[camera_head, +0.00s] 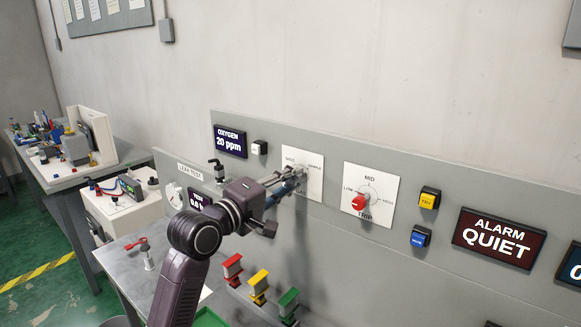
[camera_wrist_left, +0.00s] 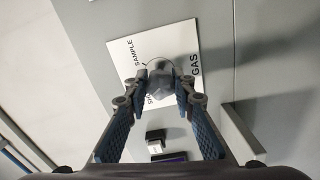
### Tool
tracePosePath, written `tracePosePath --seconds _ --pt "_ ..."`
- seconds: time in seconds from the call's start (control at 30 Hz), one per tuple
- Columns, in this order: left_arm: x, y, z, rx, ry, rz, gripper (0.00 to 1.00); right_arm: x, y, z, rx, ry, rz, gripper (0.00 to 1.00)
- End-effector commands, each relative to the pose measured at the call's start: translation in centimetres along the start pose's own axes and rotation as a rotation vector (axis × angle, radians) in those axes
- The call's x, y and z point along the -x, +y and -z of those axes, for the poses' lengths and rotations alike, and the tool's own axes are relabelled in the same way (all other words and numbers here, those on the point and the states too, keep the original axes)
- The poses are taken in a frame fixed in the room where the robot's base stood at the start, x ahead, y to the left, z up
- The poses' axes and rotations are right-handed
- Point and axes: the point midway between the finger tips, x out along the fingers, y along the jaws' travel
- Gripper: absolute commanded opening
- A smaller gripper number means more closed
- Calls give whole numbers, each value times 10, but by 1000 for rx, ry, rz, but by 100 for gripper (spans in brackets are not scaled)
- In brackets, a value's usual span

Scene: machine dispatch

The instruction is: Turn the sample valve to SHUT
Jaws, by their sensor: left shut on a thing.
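The sample valve is a grey knob (camera_wrist_left: 161,84) on a white square plate (camera_head: 312,187) on the grey panel. The plate also shows in the left wrist view (camera_wrist_left: 185,38), with the words SAMPLE and GAS readable and a third label partly hidden by a finger. My left gripper (camera_head: 292,178) reaches the plate from the left front. In the left wrist view its blue-padded fingers (camera_wrist_left: 163,82) are shut on the knob, one on each side. The knob's pointing direction is hidden. My right gripper is not in view.
Right of the valve is a plate with a red knob (camera_head: 360,203), then yellow (camera_head: 429,198) and blue (camera_head: 421,236) buttons and an ALARM QUIET display (camera_head: 498,238). Below stand red, yellow and green handles (camera_head: 258,287). An OXYGEN display (camera_head: 230,141) is at upper left.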

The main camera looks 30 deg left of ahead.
Motion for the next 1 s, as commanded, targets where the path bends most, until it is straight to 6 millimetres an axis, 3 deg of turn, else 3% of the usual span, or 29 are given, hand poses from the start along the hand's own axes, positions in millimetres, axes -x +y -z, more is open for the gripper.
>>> tracePosePath --seconds 0.03,0.3,0.97,1.0 --pt "0 4 1 37 0 2 0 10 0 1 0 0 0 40" --pt "0 1 1 162 1 2 0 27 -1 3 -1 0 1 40" --pt "0 -1 0 211 0 1 0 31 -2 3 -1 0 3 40" --pt "0 -1 0 211 0 1 28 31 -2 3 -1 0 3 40"
